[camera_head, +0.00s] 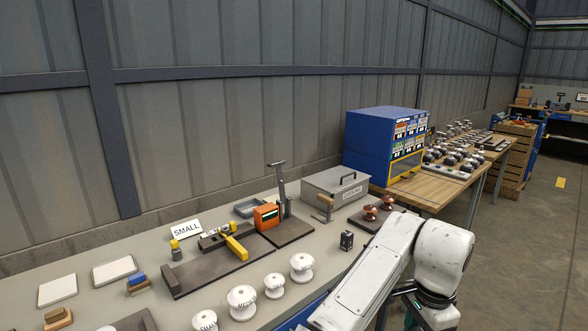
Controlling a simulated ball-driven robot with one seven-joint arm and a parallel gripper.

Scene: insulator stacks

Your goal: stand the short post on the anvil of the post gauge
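The likely post gauge is an upright dark column (281,188) on a dark flat base (287,232), with an orange box with a small display (266,216) beside it. I see no post standing on that base. White ribbed porcelain pieces stand in a row at the bench front: one at the right (302,267), one left of it (274,286), and a larger one with lettering (242,301). Another lettered piece (205,321) is cut by the bottom edge. I cannot tell which is the short post. My arm fills the lower right; its gripper does not show.
A dark rail fixture with a yellow slide (235,247) lies left of the column. A grey lidded box (336,187) and blue drawer cabinet (386,146) stand behind right. Two brown insulators (371,212) sit on a dark plate. A small black block (346,240) stands nearby.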

